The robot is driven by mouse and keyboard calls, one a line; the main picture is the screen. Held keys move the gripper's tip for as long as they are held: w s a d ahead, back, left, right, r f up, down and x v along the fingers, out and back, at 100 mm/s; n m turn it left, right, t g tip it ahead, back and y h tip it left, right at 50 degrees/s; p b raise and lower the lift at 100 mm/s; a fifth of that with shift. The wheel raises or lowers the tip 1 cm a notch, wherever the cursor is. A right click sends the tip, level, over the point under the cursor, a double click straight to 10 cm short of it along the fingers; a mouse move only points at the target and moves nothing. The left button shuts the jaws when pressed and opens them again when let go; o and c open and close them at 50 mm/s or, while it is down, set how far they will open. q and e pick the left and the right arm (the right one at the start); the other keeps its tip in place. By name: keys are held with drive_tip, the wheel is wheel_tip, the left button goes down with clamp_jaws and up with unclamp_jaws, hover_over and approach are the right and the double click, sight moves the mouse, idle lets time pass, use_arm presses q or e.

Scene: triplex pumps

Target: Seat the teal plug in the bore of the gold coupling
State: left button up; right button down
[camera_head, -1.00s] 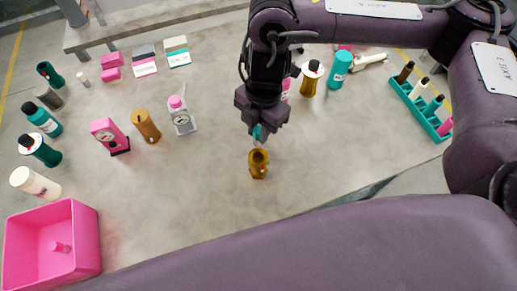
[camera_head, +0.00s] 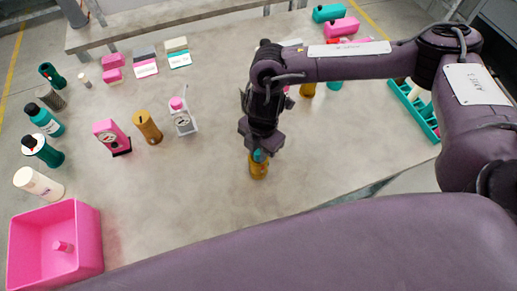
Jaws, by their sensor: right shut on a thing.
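The gold coupling (camera_head: 258,171) stands upright on the table, right of the middle of the picture. My right gripper (camera_head: 260,153) is directly above it, pointing down and shut on the teal plug (camera_head: 259,156). The plug's lower end is at the coupling's top opening. The gripper and plug cover the bore, so I cannot tell how far the plug is inside it. My left gripper does not show.
A pink bin (camera_head: 85,230) with a small pink part stands at the front left. A pink gauge (camera_head: 110,137), a gold cylinder (camera_head: 147,127) and a grey device (camera_head: 181,118) stand left of the coupling. A teal rack (camera_head: 413,108) is at the right. Table around the coupling is clear.

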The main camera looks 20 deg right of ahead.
drive_tip(key=shift+f, duration=0.2)
drive_tip(key=c, duration=1.3)
unclamp_jaws()
drive_tip(key=shift+o, duration=0.2)
drive_tip(key=shift+r, duration=0.15)
drive_tip(key=shift+r, duration=0.2)
wheel_tip(320, 180, up, 12)
drive_tip(key=d+b, duration=0.1)
drive_tip(key=shift+w+d+f+b, duration=0.15)
drive_tip(key=shift+w+b, duration=0.15)
drive_tip(key=shift+w, duration=0.1)
